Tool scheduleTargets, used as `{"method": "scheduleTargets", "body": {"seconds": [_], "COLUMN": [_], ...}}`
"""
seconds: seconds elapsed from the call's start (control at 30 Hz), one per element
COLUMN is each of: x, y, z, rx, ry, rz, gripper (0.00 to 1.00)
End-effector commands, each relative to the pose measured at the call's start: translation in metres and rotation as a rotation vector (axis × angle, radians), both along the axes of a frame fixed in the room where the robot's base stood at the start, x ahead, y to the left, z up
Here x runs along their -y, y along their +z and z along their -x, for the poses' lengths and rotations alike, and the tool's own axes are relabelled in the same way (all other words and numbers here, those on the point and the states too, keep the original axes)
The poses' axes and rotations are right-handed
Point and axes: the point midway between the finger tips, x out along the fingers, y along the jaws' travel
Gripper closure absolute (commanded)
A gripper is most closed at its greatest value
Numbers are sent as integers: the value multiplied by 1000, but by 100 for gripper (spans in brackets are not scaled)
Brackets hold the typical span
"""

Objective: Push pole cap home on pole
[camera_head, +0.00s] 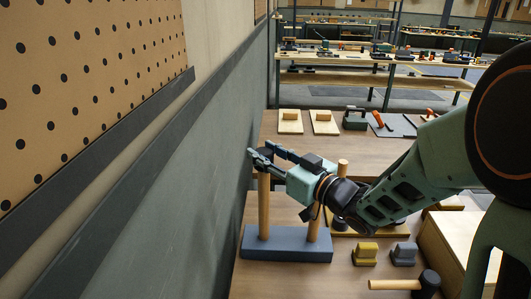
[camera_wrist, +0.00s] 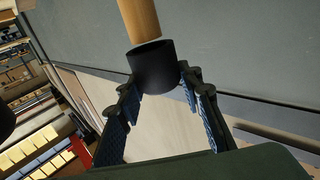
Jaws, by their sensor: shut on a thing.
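A blue-grey base (camera_head: 286,246) holds two upright wooden poles. The left pole (camera_head: 264,208) rises to my gripper (camera_head: 262,155); the other pole (camera_head: 313,228) is partly hidden behind my wrist. In the wrist view the black pole cap (camera_wrist: 155,68) sits between my fingertips, and my gripper (camera_wrist: 158,85) is shut on it. How deep the pole sits in the cap cannot be told. In the head view the cap is hardly distinguishable among the dark fingers.
A grey wall (camera_head: 215,175) with pegboard (camera_head: 75,85) stands close on the left. A yellow block (camera_head: 365,254), a grey block (camera_head: 404,254) and a mallet (camera_head: 428,284) lie on the bench at front right. A wooden box (camera_head: 452,245) stands further right. Tools lie at the back.

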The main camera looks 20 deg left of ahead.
Motion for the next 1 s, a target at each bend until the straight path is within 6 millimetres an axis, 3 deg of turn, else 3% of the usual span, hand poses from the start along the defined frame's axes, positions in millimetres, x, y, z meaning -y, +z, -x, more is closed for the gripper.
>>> {"method": "scheduleTargets", "body": {"seconds": [1.0], "x": [0], "y": [-27], "z": [0], "rx": [0], "ry": [0], "rz": [0], "gripper": [90]}}
